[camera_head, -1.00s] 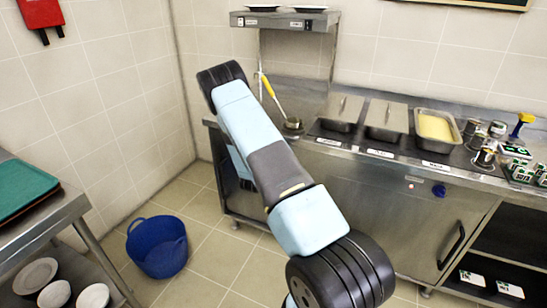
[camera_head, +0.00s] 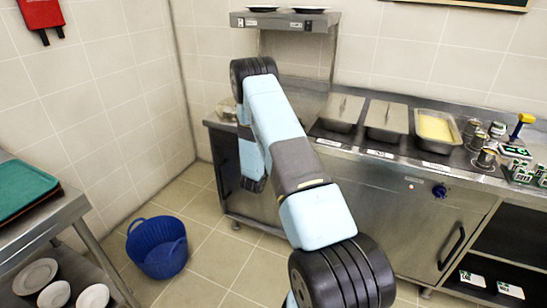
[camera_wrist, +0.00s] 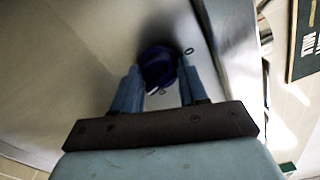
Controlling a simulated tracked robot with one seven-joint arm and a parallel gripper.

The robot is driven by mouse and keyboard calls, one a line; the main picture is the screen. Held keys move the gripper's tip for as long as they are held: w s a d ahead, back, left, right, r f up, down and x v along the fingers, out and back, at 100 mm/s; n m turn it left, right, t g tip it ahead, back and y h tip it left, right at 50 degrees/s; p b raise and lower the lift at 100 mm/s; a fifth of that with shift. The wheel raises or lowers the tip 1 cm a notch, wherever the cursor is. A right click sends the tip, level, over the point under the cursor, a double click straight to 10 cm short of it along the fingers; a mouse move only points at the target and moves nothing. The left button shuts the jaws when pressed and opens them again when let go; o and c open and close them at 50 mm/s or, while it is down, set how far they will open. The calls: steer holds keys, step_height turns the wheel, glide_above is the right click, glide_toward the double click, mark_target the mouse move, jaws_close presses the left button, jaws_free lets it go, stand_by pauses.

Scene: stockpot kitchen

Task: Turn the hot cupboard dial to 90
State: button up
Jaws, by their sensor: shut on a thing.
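In the wrist view, a dark blue round dial (camera_wrist: 157,68) with a small white mark sits on a pale metal panel. My gripper (camera_wrist: 157,84) has its two blue fingers on either side of the dial, shut on it. Small dark marks show on the panel around it. The dial's numbers are too small or blurred to read. In the head view, my gripper is hidden behind my arm. Another blue dial (camera_head: 439,191) on the steel front at the right stands clear, with nothing of mine touching it.
The steel counter (camera_head: 375,165) carries lidded pans (camera_head: 341,110) and a yellow-filled pan (camera_head: 435,127). A shelf (camera_head: 285,20) with plates stands above it. A blue tub (camera_head: 157,246) is on the floor at the left. A trolley with a green tray (camera_head: 22,188) stands at the left edge.

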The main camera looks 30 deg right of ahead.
steer(key=shift+s+d+f+m, duration=0.15)
steer(key=shift+s+f+m, duration=0.05)
steer(key=shift+m, duration=0.8)
steer(key=o, duration=0.8)
steer(key=shift+o, duration=1.3)
steer(key=shift+w+r, duration=0.1)
steer(key=shift+w, duration=0.05)
steer(key=shift+a, duration=0.2)
steer(key=v, duration=1.3)
steer(key=shift+s+a, duration=0.2)
steer(key=shift+s, duration=0.05)
